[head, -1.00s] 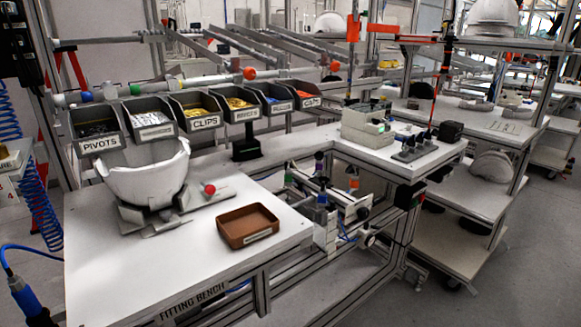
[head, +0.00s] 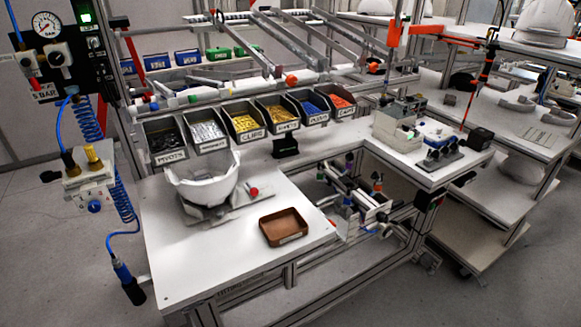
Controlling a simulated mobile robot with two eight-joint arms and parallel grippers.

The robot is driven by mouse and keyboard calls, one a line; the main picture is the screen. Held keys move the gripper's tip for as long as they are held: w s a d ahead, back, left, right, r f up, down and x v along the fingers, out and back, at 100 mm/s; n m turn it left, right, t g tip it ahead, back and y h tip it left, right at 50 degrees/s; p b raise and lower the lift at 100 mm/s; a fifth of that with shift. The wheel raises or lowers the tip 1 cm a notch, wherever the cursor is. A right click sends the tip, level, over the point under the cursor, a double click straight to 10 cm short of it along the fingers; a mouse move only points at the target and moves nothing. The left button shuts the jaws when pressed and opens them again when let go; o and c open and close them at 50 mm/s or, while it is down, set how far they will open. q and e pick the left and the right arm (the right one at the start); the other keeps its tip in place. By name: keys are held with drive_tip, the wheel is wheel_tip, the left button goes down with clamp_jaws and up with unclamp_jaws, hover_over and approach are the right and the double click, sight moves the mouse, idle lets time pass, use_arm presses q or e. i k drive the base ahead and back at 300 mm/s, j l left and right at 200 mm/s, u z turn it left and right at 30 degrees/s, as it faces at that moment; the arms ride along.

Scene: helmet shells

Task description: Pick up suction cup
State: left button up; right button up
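I cannot pick out a suction cup for certain. A hand tool (head: 128,282) with a blue body and a black end hangs at the lower left, beside the left edge of the bench. A blue hose runs to it; whether it carries a suction cup is too small to tell. A white helmet shell (head: 203,186) sits open side up on a grey fixture on the bench. A red ball knob (head: 253,191) shows beside the shell. Neither of my grippers is in view.
The white fitting bench (head: 190,265) has bare surface at its front left. A brown tray (head: 284,228) lies near its right edge. Labelled bins (head: 205,131) line its back. A pressure gauge (head: 48,25) and coiled blue hose (head: 88,118) are at left. Open floor lies bottom right.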

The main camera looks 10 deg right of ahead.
sight(325, 165)
drive_tip(key=l+u, duration=0.2)
drive_tip(key=u, duration=0.2)
drive_tip(key=i+l+u, duration=0.1)
drive_tip(key=l+u, duration=0.15)
drive_tip(key=u, duration=0.15)
drive_tip(key=l+u, duration=0.25)
drive_tip(key=u, duration=0.15)
drive_tip(key=l+u, duration=0.2)
drive_tip(key=l, duration=0.35)
drive_tip(key=k+l+u, duration=0.25)
drive_tip(key=l, duration=0.95)
drive_tip(key=i+l, duration=0.1)
drive_tip(key=l, duration=0.65)
